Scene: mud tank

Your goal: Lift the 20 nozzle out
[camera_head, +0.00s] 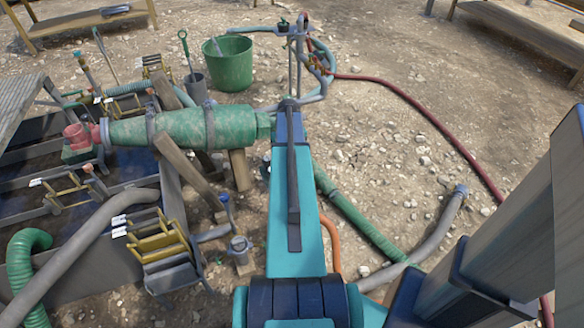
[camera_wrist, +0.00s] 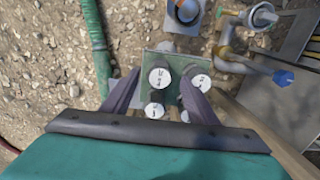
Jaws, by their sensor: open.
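In the wrist view, a small green board (camera_wrist: 176,64) holds several nozzles standing upright with round white marked tops. One nozzle (camera_wrist: 160,79) is at the upper left and another (camera_wrist: 201,84) at the upper right. Two more (camera_wrist: 154,110) and (camera_wrist: 185,116) are nearer to me. The marks are too small and blurred to tell which is the 20. My gripper (camera_wrist: 160,85) is open, its two dark fingers reaching over the board, one on each side of the left nozzles. I cannot tell whether they touch anything. In the head view my arm hides the board.
A pipe fitting with a blue handle (camera_wrist: 283,77) stands to the right in the wrist view. A green hose (camera_wrist: 97,45) lies left. In the head view, a large green cone pipe (camera_head: 180,127), a green bucket (camera_head: 229,65) and a red hose (camera_head: 440,130) surround my arm.

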